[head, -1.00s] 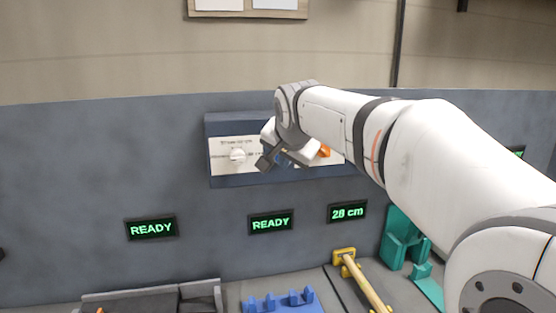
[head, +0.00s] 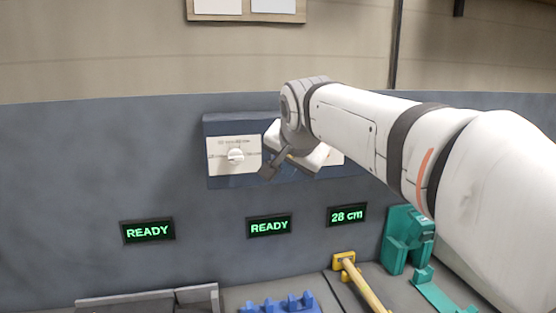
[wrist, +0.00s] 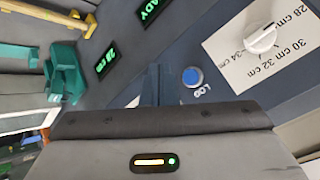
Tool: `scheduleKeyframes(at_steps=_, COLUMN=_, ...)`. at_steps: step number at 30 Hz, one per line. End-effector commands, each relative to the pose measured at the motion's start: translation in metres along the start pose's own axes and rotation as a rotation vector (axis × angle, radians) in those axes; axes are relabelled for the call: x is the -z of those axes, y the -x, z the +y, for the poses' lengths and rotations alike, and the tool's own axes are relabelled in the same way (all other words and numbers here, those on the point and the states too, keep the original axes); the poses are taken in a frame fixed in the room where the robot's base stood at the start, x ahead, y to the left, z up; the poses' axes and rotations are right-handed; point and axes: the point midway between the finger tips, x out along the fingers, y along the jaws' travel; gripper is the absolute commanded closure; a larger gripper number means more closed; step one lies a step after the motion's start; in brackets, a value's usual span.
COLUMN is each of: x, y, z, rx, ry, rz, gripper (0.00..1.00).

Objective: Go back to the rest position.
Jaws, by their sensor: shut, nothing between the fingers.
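My gripper (head: 270,171) is shut and empty. In the head view it hangs in front of the dark blue control panel (head: 225,182), to the right of the white dial knob (head: 236,155), and appears clear of it. The knob also shows in the wrist view (wrist: 262,38), on a white plate with centimetre marks. A round blue button (wrist: 192,77) marked LOG is near the middle of the wrist view. My arm and wrist hide the right part of the panel in the head view.
Below the panel are two READY displays (head: 148,231) (head: 269,225) and a 28 cm display (head: 346,215). A grey tray (head: 150,300), a blue holder (head: 280,304), a yellow-ended bar (head: 362,281) and a teal fixture (head: 405,240) stand along the bench. The wall left of the panel is bare.

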Motion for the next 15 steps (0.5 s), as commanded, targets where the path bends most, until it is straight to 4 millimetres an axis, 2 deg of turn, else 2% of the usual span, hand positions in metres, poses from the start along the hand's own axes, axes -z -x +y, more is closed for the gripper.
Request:
scheduleKeyframes(at_steps=5, x=0.0, y=0.0, z=0.0, rx=0.0, ry=0.0, rz=0.0, gripper=1.0)
scheduleKeyframes(at_steps=8, x=-0.002, y=0.0, z=0.007, rx=-0.008, ry=0.008, rz=-0.004, gripper=1.0)
scheduleKeyframes(at_steps=11, x=-0.013, y=-0.002, z=0.033, rx=-0.043, ry=0.046, rz=-0.028, gripper=1.0)
scheduleKeyframes(at_steps=14, x=-0.036, y=-0.003, z=0.081, rx=-0.101, ry=0.116, rz=-0.076, gripper=1.0)
scheduleKeyframes(at_steps=15, x=-0.049, y=-0.004, z=0.104, rx=-0.126, ry=0.151, rz=-0.103, gripper=1.0)
